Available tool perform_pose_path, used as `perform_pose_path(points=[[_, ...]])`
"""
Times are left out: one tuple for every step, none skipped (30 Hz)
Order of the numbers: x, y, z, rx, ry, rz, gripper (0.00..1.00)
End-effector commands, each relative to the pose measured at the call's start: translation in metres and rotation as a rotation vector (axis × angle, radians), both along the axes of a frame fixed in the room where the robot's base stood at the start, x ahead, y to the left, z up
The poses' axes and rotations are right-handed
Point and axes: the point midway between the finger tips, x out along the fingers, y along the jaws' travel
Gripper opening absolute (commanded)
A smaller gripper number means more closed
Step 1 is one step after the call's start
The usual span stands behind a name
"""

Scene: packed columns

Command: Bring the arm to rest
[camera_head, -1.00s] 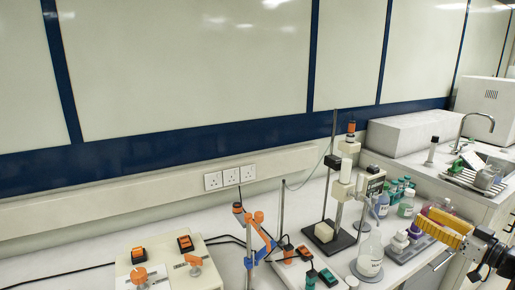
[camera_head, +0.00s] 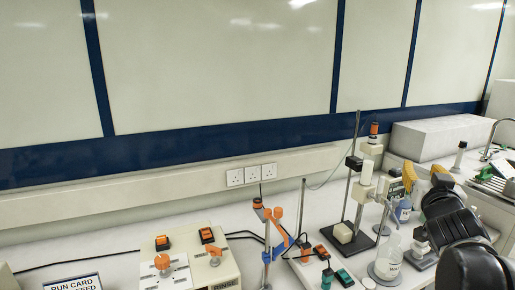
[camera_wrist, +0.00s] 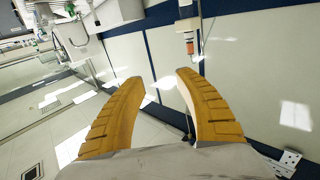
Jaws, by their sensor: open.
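My gripper (camera_head: 424,174) is at the right in the head view, at the end of my black arm. Its two yellow fingers stand apart, pointing away over the bench, in front of several bottles. In the wrist view my gripper (camera_wrist: 158,78) is open, with nothing between the curved yellow fingers. The wrist camera's picture is strongly tilted. My arm hides part of the right side of the bench.
Left of my gripper stand a retort stand (camera_head: 352,190), a flask (camera_head: 388,260) and an orange-blue clamp stand (camera_head: 275,240). A control box (camera_head: 190,262) is at the front left. A sink tap (camera_head: 497,133) is at the far right.

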Motion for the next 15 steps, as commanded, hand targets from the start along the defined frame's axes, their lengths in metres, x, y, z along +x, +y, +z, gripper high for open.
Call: perform_pose_path(points=[[-0.016,0.030,-0.022,0.042,0.097,0.000,0.40],[-0.027,0.046,-0.038,0.066,0.165,0.002,0.40],[-0.042,0.067,-0.060,0.096,0.258,0.015,0.40],[-0.053,0.083,-0.076,0.114,0.326,0.031,0.40],[-0.065,0.099,-0.092,0.129,0.391,0.051,0.40],[-0.082,0.119,-0.111,0.146,0.474,0.082,0.40],[-0.094,0.134,-0.125,0.157,0.534,0.110,0.40],[-0.107,0.149,-0.138,0.167,0.589,0.139,0.40],[-0.123,0.166,-0.153,0.176,0.657,0.178,0.40],[-0.134,0.178,-0.164,0.181,0.705,0.208,0.40],[-0.145,0.190,-0.172,0.185,0.748,0.237,0.40],[-0.158,0.202,-0.183,0.189,0.799,0.272,0.40],[-0.167,0.211,-0.189,0.190,0.831,0.299,0.40],[-0.175,0.218,-0.195,0.191,0.859,0.319,0.40],[-0.184,0.226,-0.201,0.193,0.890,0.345,0.40]])
